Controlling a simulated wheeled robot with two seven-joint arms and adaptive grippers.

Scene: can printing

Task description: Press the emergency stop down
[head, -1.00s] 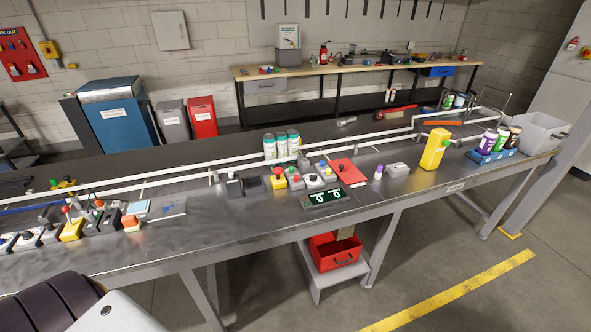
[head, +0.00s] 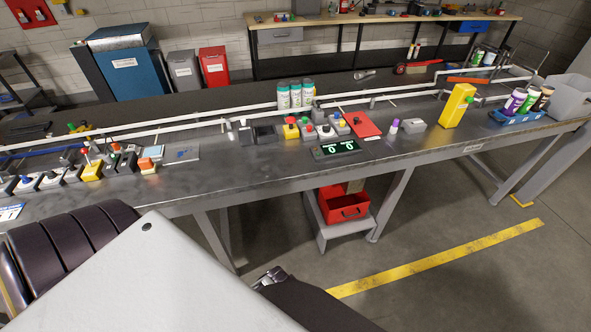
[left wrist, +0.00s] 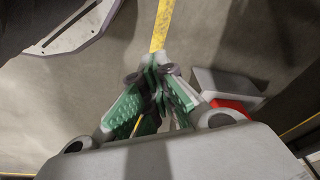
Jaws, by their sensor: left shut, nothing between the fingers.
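The emergency stop (head: 290,130) looks like a yellow box with a red button on top. It stands on the dark bench, at the left end of a row of small button boxes, behind the green-lit display. My left gripper (left wrist: 152,65) shows in the left wrist view with its green-padded fingers brought together and nothing between them. It is over the floor, apart from the emergency stop. My left arm fills the lower left of the head view. My right gripper is in neither view.
The green-lit display (head: 336,149) and a red plate (head: 361,125) lie near the button boxes. White-green cans (head: 296,94) stand behind them. A yellow bottle-like block (head: 457,105) is farther right. More switches crowd the bench's left. A red bin (head: 343,205) sits below.

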